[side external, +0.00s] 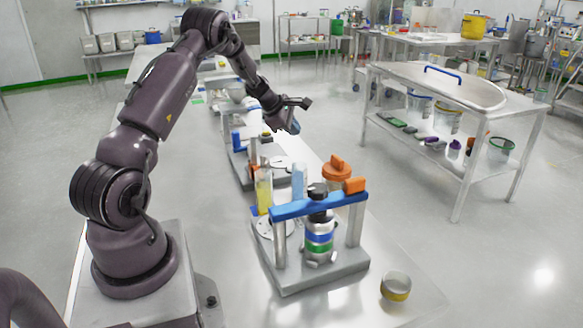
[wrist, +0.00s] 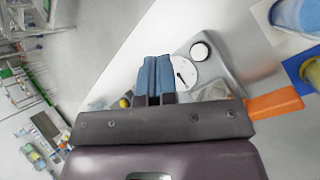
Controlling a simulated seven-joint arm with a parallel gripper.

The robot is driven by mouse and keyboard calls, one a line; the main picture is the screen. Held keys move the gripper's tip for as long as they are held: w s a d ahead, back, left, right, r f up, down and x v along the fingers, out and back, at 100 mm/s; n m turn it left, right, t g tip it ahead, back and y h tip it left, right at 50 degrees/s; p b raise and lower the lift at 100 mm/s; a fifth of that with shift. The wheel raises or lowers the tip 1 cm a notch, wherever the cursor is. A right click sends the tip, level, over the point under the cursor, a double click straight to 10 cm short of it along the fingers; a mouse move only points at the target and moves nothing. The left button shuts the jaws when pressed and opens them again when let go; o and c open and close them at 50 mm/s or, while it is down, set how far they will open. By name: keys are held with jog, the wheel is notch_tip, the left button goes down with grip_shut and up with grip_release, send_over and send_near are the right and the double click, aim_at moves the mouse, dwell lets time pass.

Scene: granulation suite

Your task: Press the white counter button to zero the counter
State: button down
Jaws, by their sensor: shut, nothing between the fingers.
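In the wrist view, a small round white button (wrist: 199,51) with a black rim sits on a grey metal base plate (wrist: 228,62). It appears to be the counter button. Beside it is a larger white dial (wrist: 184,72) with a dark needle. My gripper (wrist: 152,62) has its two blue fingers closed together with nothing between them. The fingertips show left of the dial and button, apart from the button in the picture. In the side view, my gripper (side external: 293,128) hangs above the farther fixture (side external: 243,180); the button cannot be made out there.
A small round tin (side external: 396,286) sits on the bench's near end. A steel cart (side external: 440,120) stands to the right across open floor.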

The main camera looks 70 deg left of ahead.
dwell(0.3)
jog(key=shift+f, duration=4.4)
jog(key=shift+f, duration=0.15)
jog(key=shift+f, duration=0.25)
jog(key=shift+f, duration=0.55)
jog(key=shift+r, duration=0.1)
jog(key=shift+d+r, duration=0.1)
jog(key=shift+r, duration=0.75)
jog(key=shift+r, duration=2.5)
